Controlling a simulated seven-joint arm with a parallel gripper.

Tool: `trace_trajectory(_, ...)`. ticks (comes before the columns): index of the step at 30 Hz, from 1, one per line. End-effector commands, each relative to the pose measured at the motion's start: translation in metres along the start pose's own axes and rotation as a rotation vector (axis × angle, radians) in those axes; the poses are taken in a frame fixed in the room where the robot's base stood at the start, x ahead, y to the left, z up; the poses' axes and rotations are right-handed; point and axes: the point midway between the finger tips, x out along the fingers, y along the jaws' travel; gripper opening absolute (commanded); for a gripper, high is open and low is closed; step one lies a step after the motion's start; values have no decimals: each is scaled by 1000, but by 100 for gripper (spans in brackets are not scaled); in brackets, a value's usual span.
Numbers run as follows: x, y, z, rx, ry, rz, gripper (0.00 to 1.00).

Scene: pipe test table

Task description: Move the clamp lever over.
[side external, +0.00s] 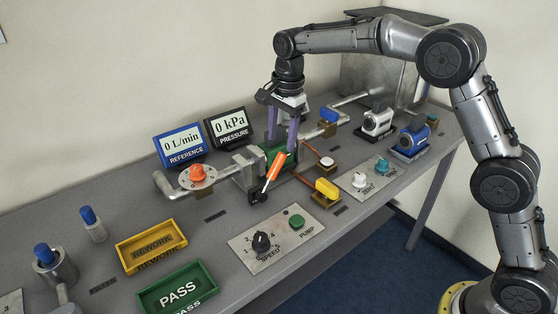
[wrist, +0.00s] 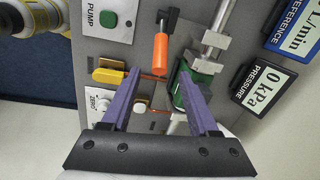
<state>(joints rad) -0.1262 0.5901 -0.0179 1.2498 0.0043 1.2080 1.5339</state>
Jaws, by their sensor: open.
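The clamp lever has an orange grip (side external: 276,166) on a thin metal rod, leaning up from a dark pivot beside the green-and-metal clamp (side external: 246,172). In the wrist view the orange grip (wrist: 160,52) lies just ahead of the fingertips, roughly centred between them. The black pivot end is farther up the picture. My gripper (side external: 283,141) has two purple fingers pointing down, apart and with nothing held. It is above and slightly behind the grip's upper end. In the wrist view my gripper (wrist: 158,74) shows the right finger overlapping the green clamp body (wrist: 188,92); contact cannot be told.
A yellow-handled valve (side external: 326,188) and a white knob (side external: 327,161) stand right of the lever. The pressure display (side external: 229,126) and reference display (side external: 181,145) stand behind left. The speed panel (side external: 283,246) is in front. Yellow and green trays lie front left.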

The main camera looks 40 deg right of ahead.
Motion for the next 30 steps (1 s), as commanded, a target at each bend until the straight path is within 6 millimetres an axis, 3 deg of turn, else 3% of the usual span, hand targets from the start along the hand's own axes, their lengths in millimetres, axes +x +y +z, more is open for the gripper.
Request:
trace_trajectory(6, 44, 1, 0, 0, 0, 4, 61)
trace_trajectory(12, 70, 0, 0, 0, 0, 1, 61)
trace_trajectory(26, 81, 0, 0, 0, 0, 0, 61)
trace_trajectory(30, 81, 0, 0, 0, 0, -1, 36)
